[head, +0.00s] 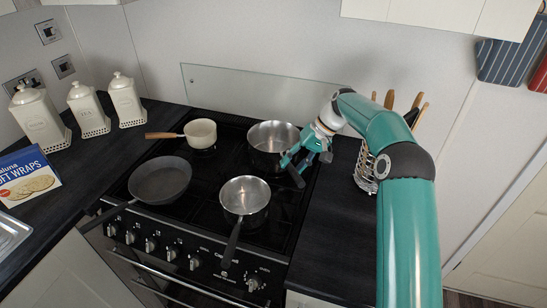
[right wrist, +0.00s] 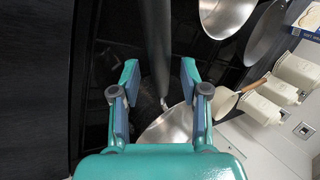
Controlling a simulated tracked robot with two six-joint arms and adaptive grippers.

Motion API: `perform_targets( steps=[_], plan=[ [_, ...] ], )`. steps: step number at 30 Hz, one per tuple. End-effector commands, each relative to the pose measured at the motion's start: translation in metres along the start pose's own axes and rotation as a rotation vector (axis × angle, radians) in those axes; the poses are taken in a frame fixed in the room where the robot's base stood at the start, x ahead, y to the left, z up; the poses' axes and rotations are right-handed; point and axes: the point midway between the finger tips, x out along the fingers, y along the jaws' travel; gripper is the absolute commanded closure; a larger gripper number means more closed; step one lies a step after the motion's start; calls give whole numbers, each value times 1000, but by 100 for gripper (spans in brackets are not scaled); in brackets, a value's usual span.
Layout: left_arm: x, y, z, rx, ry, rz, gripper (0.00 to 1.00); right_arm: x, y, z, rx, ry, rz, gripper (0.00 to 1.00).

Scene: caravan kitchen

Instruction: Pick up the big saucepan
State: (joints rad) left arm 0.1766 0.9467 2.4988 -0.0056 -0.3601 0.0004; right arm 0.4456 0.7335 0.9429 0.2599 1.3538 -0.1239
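The big saucepan (head: 272,136) is steel with a dark handle (head: 295,177) and stands on the back right of the hob. The handle points toward the front right. My right gripper (head: 304,160) is at the handle, near the pan wall. In the right wrist view my right gripper (right wrist: 160,72) is open, its two fingers apart. The dark handle (right wrist: 158,42) runs between them with gaps on both sides. Part of the pan's steel body (right wrist: 168,127) shows beyond, partly hidden by the gripper. My left gripper is not in view.
A smaller steel saucepan (head: 245,194) stands in front, its handle toward the front edge. A dark frying pan (head: 160,179) and a cream pan (head: 201,132) are left. A wire utensil holder (head: 366,172) stands right, near my arm. The right worktop (head: 325,225) is clear.

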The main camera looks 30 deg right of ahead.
Motion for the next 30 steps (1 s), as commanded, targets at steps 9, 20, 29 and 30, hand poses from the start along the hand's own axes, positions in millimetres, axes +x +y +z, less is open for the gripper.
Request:
perform_targets(
  steps=[9,20,29,30],
  plan=[
    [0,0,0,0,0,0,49,0,1,0,1,0,0,100],
    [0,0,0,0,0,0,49,-2,0,-1,-2,7,-1,100],
    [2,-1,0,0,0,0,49,-16,-9,-1,-5,9,-2,100],
    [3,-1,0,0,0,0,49,-21,-12,-2,-5,10,-2,100]
  ],
)
